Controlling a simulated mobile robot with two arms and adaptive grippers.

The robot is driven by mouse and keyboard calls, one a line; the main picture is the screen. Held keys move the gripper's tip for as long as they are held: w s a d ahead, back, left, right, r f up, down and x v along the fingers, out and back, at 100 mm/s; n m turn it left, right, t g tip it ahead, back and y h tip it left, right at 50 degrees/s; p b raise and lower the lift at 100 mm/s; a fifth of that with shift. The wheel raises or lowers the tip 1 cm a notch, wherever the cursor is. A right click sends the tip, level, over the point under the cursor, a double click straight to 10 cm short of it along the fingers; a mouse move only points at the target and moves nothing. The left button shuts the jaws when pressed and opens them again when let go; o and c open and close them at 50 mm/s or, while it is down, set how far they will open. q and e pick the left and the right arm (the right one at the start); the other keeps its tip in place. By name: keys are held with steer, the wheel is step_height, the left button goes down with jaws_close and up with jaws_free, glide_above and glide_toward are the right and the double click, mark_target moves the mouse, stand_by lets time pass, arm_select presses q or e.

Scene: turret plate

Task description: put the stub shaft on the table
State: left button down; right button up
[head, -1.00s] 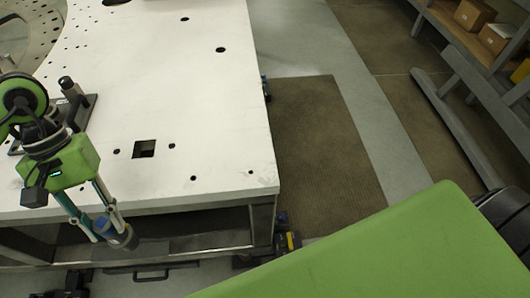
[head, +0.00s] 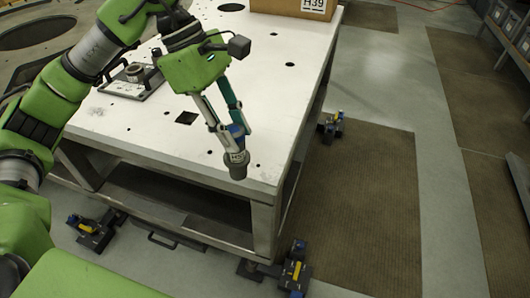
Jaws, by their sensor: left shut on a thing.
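My left gripper (head: 229,140) points down over the front right corner area of the white table (head: 165,140). It is shut on the stub shaft (head: 237,164), a short grey cylinder with a blue band at its upper end. The shaft hangs roughly upright between the fingertips. Its lower end overlaps the table top near the front edge in the picture; I cannot tell whether it touches. My right gripper is not in view.
A dark fixture plate with a ring (head: 132,80) sits on the table's left part. A cardboard box (head: 293,8) stands at the far edge. The top has several holes, one square (head: 186,118). A brown mat (head: 370,200) lies right of the table.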

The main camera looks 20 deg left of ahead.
arm_select(q)
steer(key=r+n+t, duration=0.1)
steer(key=n, duration=0.1)
steer(key=r+n+t+b, duration=0.1)
steer(key=r+n, duration=0.1)
steer(key=n, duration=0.1)
steer(key=w+r+n, duration=0.1)
steer(key=r+n, duration=0.1)
steer(key=shift+t+y, duration=0.3)
steer(key=shift+t, duration=0.1)
steer(key=shift+a+r+n, duration=0.25)
steer(key=shift+r+n, duration=0.1)
steer(key=shift+n, duration=0.35)
steer(key=shift+w+a+r+n+t+y+b, duration=0.2)
steer(key=shift+r+n+t+y+b, duration=0.15)
steer(key=shift+n, duration=0.35)
steer(key=w+d+f+p, duration=0.2)
steer(key=w+f+p, duration=0.4)
steer(key=w+f, duration=0.6)
steer(key=shift+w+d+f+p, duration=0.3)
steer(key=shift+w+f+p, duration=0.1)
steer(key=shift+w, duration=0.4)
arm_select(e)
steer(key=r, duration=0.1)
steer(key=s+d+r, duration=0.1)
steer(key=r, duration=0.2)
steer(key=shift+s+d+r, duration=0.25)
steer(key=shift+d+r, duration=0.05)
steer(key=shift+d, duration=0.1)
